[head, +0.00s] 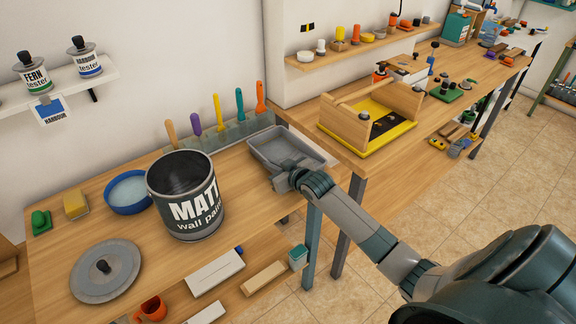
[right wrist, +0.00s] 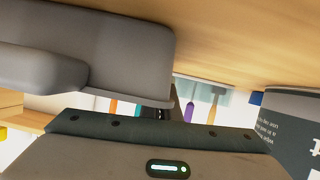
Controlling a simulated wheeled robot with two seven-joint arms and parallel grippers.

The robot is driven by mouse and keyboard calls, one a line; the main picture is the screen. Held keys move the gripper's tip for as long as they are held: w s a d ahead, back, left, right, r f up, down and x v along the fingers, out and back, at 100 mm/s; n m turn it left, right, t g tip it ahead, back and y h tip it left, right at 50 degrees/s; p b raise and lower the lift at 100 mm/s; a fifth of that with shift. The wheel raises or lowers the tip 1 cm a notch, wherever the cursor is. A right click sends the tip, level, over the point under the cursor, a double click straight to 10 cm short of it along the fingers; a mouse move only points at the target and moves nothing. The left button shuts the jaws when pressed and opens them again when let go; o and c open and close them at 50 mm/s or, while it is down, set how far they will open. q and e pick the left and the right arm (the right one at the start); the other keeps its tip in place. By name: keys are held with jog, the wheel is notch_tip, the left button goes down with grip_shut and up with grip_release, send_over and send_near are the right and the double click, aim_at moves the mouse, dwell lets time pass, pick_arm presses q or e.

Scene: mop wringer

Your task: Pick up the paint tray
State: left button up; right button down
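The grey paint tray (head: 283,148) lies on the wooden bench at its right end, beside the paint tin. My right gripper (head: 283,181) is at the tray's near edge, close to or touching it. Whether its fingers are open or closed on the rim is hidden in the head view. In the right wrist view a large grey shape fills the upper left; I cannot tell how much is tray and how much finger. My left gripper is not in view.
A large dark paint tin (head: 186,196) stands left of the tray. A rack of upright tools (head: 232,128) is behind it. A blue bowl (head: 128,192) and a round grey lid (head: 106,270) are further left. A wooden frame with a yellow base (head: 370,125) stands on the right bench.

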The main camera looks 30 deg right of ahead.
jog(key=shift+r, duration=0.2)
jog(key=shift+r+b, duration=0.7)
jog(key=shift+r, duration=1.2)
jog(key=shift+s+r, duration=0.25)
jog(key=shift+s, duration=0.4)
jog(key=r+b+v, duration=0.1)
jog(key=b+v, duration=0.1)
jog(key=v, duration=0.9)
jog(key=shift+d+r, duration=0.15)
jog(key=shift+r, duration=0.4)
jog(key=shift+r, duration=0.1)
